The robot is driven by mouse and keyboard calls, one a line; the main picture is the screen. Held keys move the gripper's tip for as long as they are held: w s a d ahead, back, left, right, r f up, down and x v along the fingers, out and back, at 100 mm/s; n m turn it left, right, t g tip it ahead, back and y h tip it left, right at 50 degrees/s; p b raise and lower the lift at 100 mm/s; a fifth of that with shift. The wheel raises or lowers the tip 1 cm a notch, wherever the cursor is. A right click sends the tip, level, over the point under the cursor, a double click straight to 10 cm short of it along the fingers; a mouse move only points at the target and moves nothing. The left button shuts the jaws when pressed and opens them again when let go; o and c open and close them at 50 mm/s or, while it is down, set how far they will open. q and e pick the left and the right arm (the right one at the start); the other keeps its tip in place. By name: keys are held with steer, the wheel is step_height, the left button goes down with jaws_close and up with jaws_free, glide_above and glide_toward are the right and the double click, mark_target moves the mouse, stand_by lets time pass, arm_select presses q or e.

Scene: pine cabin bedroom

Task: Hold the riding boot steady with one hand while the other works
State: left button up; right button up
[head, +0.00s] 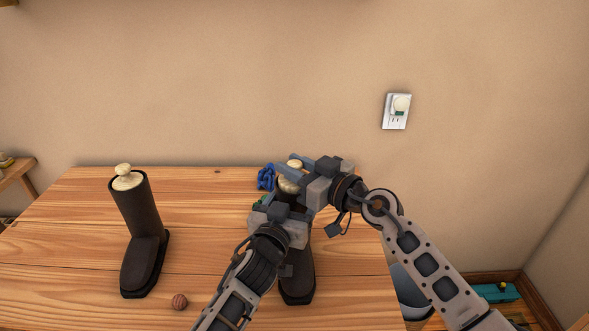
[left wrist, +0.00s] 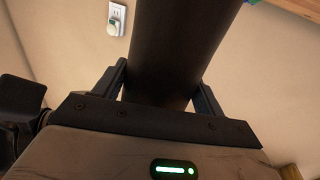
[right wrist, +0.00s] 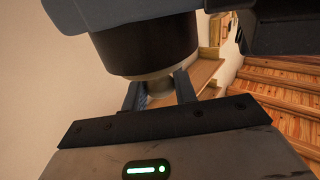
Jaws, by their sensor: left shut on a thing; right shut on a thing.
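A dark brown riding boot (head: 297,275) stands on the plank table, partly hidden by my arms. My left gripper (head: 282,208) is shut around its shaft; in the left wrist view the shaft (left wrist: 180,50) lies between the two fingers. A cream insert with a knob (head: 295,163) sits at the boot's mouth. My right gripper (head: 294,173) is shut on the insert's narrow neck, just above the shaft's dark rim (right wrist: 150,45). How deep the insert sits is hidden. A second dark boot (head: 143,230) stands upright at the left with a similar cream insert (head: 125,181).
The wooden table (head: 65,250) is mostly clear between the boots. A blue object (head: 266,177) lies behind my left gripper. A wall outlet (head: 396,111) is behind; a teal box (head: 495,292) is low at right.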

steer(key=shift+r, duration=0.6)
steer(key=shift+r, duration=2)
arm_select(q)
steer(key=o, duration=1.5)
